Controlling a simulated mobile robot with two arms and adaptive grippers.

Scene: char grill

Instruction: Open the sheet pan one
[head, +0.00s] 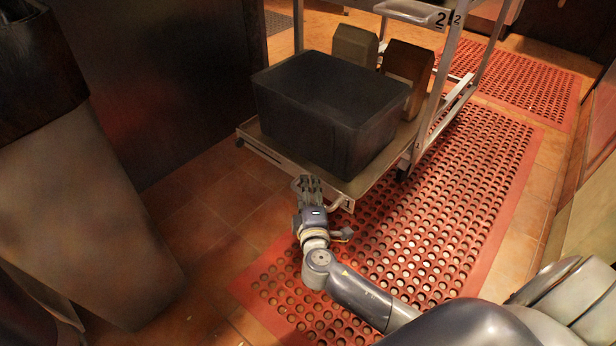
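The sheet pan marked 1 (268,150) is the low metal tray of the rack in the head view. It juts out past the rack's posts toward the lower left. A large black bin (330,112) and two brownish containers (355,45) (407,66) stand on it. A handle (338,202) runs along its front edge, partly hidden by my gripper. My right gripper (308,184), on the arm from the lower right, is at this front edge, at the handle. I cannot tell whether its fingers close on the handle. My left gripper is not in view.
The metal rack (441,82) has an upper level marked 2 (440,19). A red perforated mat (432,215) lies on the tiled floor beside and below the pan. A dark panel (160,75) stands left of the rack. Some bare tile (215,200) lies between.

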